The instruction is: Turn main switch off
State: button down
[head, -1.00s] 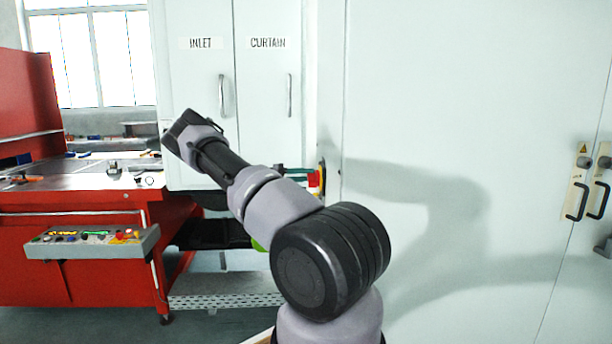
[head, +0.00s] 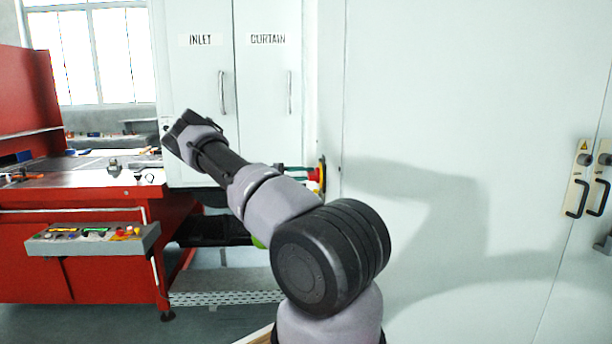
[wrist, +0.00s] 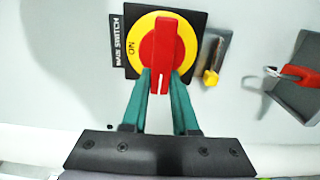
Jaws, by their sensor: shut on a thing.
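The main switch (wrist: 163,45) shows in the wrist view as a red handle on a yellow disc over a black plate. Its handle points up and down in that view. The label beside it reads MAIN SWITCH, and ON is written at the disc's left. My gripper (wrist: 161,82) has its two green fingers shut on the lower end of the red handle. In the head view, the main switch (head: 321,175) shows edge-on at the cabinet's side, partly behind my arm, with the green fingers reaching to it.
A grey bracket with a yellow part (wrist: 211,77) sits right of the switch. A dark holder (wrist: 300,80) with a red item is farther right. In the head view, INLET and CURTAIN doors (head: 235,80) stand behind my arm, and a red machine (head: 90,240) is at left.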

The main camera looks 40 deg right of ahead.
jog(key=c, duration=0.7)
grip_release()
jog(key=v, duration=1.1)
jog(key=shift+s, duration=0.1)
